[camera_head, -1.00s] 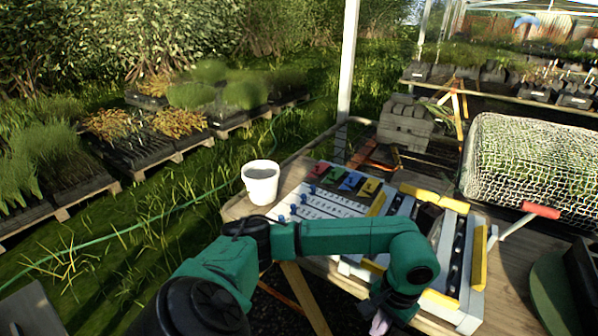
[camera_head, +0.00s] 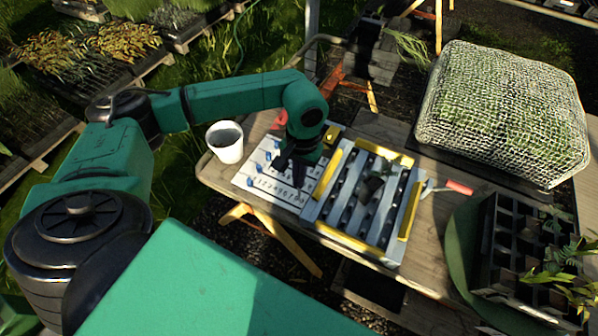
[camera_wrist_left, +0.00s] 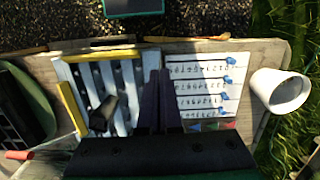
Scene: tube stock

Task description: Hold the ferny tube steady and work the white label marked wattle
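My left gripper (camera_head: 291,174) hangs over the white numbered board (camera_head: 262,186), near its right side. In the left wrist view its two dark fingers (camera_wrist_left: 159,74) lie close together with nothing visible between them. The slatted rack (camera_head: 337,208) with yellow edge bars stands right of the board. A dark tube (camera_head: 373,186) lies tilted across its slats and also shows in the left wrist view (camera_wrist_left: 103,112). I cannot make out a ferny plant in it. No white label reading wattle is legible. My right gripper is not in view.
A white pot (camera_head: 225,143) stands at the table's left corner. Blue pegs (camera_head: 275,155) sit on the board. A red-handled tool (camera_head: 458,187) lies right of the rack. A black seedling crate (camera_head: 515,255) and a mesh-covered block (camera_head: 503,112) stand farther right.

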